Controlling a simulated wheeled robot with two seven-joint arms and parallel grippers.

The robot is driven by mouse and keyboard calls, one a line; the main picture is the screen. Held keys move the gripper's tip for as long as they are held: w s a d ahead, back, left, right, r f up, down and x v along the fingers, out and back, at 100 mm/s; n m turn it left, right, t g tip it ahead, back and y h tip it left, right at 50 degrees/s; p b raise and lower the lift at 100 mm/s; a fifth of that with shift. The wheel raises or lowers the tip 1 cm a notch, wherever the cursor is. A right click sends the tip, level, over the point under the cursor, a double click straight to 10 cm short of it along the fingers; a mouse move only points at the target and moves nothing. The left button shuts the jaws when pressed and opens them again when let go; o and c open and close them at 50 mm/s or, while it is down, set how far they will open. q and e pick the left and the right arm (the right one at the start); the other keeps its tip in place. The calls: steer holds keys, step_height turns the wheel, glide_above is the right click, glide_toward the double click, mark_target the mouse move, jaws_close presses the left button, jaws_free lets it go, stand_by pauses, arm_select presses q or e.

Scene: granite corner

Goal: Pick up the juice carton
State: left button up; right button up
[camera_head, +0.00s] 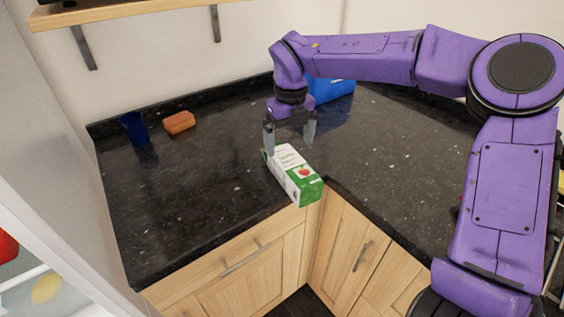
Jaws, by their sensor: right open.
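The juice carton (296,179) is white and green with a red fruit picture. It lies on its side on the dark granite counter (215,185), close to the inner corner of the front edge. My right gripper (289,145) points down over the carton's far end, with its two grey fingers apart. One finger shows on each side of that end; I cannot tell whether either touches the carton. My left gripper is not in view.
A dark blue cup (135,129) and an orange-brown block (180,122) stand at the back left. A blue object (333,90) is partly hidden behind my right arm. A wooden shelf (120,12) hangs above.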

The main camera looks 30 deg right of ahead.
mark_target(292, 161)
steer(key=f, duration=0.1)
steer(key=s+f, duration=0.1)
steer(key=f, duration=0.1)
steer(key=shift+s+f, duration=0.2)
steer(key=shift+s, duration=0.1)
steer(key=f, duration=0.2)
steer(key=w+f+p, duration=0.1)
steer(key=f, duration=0.1)
steer(key=shift+f, duration=0.35)
steer(key=shift+s+d+f, duration=0.15)
steer(key=shift+f, duration=0.2)
steer(key=c, duration=1.8)
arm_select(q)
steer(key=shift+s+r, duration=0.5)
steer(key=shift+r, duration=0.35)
arm_select(e)
steer(key=shift+c, duration=0.2)
steer(key=shift+r, duration=0.1)
